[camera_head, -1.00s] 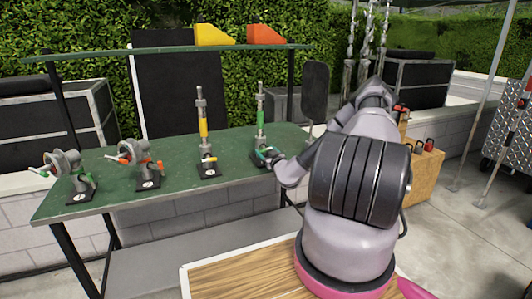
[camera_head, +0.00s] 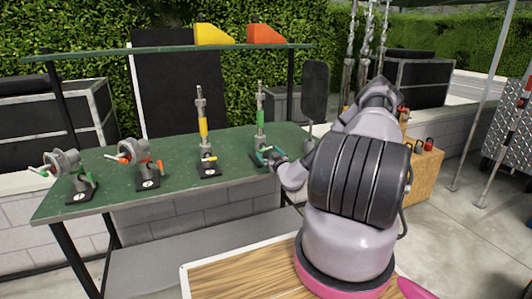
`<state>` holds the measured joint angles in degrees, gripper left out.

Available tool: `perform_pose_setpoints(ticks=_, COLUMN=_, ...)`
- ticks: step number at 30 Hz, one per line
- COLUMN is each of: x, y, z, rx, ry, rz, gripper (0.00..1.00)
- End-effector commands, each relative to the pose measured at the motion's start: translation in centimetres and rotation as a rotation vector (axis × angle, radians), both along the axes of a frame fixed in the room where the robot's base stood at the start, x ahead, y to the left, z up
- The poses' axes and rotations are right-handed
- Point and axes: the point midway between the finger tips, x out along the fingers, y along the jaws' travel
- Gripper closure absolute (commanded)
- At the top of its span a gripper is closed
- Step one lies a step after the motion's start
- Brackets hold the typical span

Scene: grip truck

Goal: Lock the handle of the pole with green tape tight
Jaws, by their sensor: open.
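The pole with green tape (camera_head: 260,117) stands upright on a dark base at the right part of the green table (camera_head: 120,175). Its handle is low on the pole, close to my gripper, and is too small and covered to make out clearly. My gripper (camera_head: 268,155) is at the foot of this pole, reaching in from the right. It is open; its fingers are small in the view, and I cannot tell whether they touch the handle. My arm rises on the right and hides the table's right end.
A pole with yellow tape (camera_head: 203,127) stands to the left. Two clamp-like fixtures with orange (camera_head: 140,160) and green (camera_head: 70,170) handles are further left. A shelf with a yellow wedge (camera_head: 214,34) and an orange wedge (camera_head: 265,34) runs above the table's back.

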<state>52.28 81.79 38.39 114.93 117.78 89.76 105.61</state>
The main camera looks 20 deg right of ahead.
Motion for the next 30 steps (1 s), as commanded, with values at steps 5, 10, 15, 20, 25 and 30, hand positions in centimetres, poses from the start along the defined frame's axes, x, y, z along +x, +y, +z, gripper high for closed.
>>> perform_pose_setpoints(ticks=5, x=-3.9, y=-0.1, z=-0.1, rx=0.003, ry=0.003, rz=-0.001, gripper=0.00)
perform_pose_setpoints(ticks=10, x=-6.7, y=0.0, z=0.0, rx=0.002, ry=0.002, rz=0.000, gripper=0.00)
perform_pose_setpoints(ticks=15, x=-8.0, y=0.0, z=0.0, rx=0.001, ry=0.001, rz=0.000, gripper=0.00)
perform_pose_setpoints(ticks=20, x=-8.2, y=0.0, z=0.0, rx=0.001, ry=0.001, rz=0.000, gripper=0.00)
perform_pose_setpoints(ticks=25, x=-8.1, y=0.0, z=0.0, rx=0.001, ry=0.000, rz=0.000, gripper=0.00)
perform_pose_setpoints(ticks=30, x=-8.1, y=0.0, z=0.0, rx=0.000, ry=0.000, rz=0.001, gripper=0.00)
